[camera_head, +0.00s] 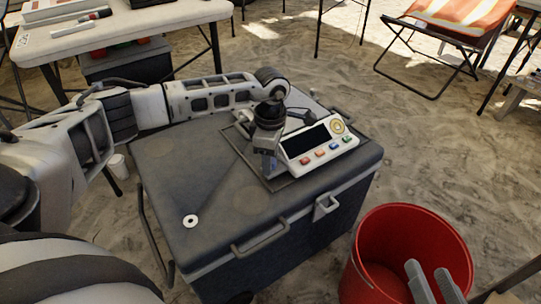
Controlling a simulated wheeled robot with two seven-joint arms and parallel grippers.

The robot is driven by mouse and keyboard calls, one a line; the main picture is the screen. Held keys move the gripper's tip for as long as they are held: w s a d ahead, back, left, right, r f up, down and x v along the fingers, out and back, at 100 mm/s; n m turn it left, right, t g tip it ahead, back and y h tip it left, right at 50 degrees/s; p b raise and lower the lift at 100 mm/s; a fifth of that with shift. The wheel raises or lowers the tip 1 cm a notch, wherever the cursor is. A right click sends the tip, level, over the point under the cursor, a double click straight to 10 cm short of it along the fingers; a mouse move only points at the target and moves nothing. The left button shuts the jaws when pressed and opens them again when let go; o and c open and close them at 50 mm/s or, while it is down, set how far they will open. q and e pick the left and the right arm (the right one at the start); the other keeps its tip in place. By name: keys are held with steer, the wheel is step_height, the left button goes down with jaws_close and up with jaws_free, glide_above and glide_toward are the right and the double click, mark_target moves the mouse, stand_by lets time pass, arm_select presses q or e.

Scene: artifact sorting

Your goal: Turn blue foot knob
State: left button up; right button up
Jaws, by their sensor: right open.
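A white device (318,146) with a dark screen, a round gold dial and a row of small coloured buttons sits on a dark flat mat (285,182) on top of a grey cooler box. I cannot make out a separate blue foot knob. My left gripper (268,168) points down at the device's left side, close to the mat. Its fingertips are small and partly hidden, so its opening is unclear. My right gripper (433,284) is open and empty in front of the red bucket.
A red bucket (362,282) stands at the lower right. A white table (125,27) stands behind left, a folding stool (440,45) behind right. Sand lies between.

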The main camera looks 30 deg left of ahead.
arm_select(q)
step_height(320, 180, up, 7)
steer(key=shift+p, duration=1.25)
step_height(320, 180, up, 9)
steer(key=p, duration=0.2)
arm_select(e)
steer(key=shift+d+f+n+g+h, duration=0.6)
steer(key=shift+d+f+g+h, duration=0.1)
steer(key=shift+d+f+h, duration=0.1)
steer(key=shift+s+r, duration=0.1)
